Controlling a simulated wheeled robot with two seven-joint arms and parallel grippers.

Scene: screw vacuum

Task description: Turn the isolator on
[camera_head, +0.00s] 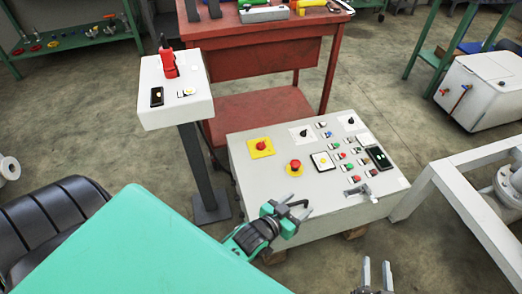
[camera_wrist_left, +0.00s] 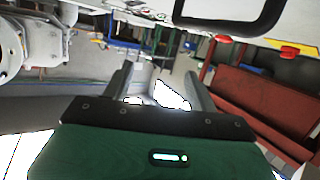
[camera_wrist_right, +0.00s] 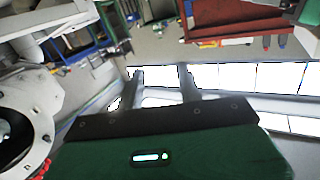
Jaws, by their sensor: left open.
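A white control panel (camera_head: 310,205) stands in the middle of the head view, with several buttons, dark rotary knobs and a grey lever (camera_head: 358,190) near its front right. A white box on a dark post (camera_head: 150,108) stands to its left and carries a red upright handle (camera_head: 168,65). I cannot tell which of these is the isolator. My left gripper (camera_head: 297,217) is open and empty at the panel's front edge. A dark bent bar (camera_wrist_left: 230,30) shows close by in the left wrist view. My right gripper (camera_head: 376,277) is open and empty, in front of the panel.
A red workbench (camera_head: 260,45) with tools stands behind the panel. A white frame with pipework (camera_head: 450,175) is at the right. A black seat (camera_head: 65,215) is at the left. Bare floor lies between the right gripper and the panel.

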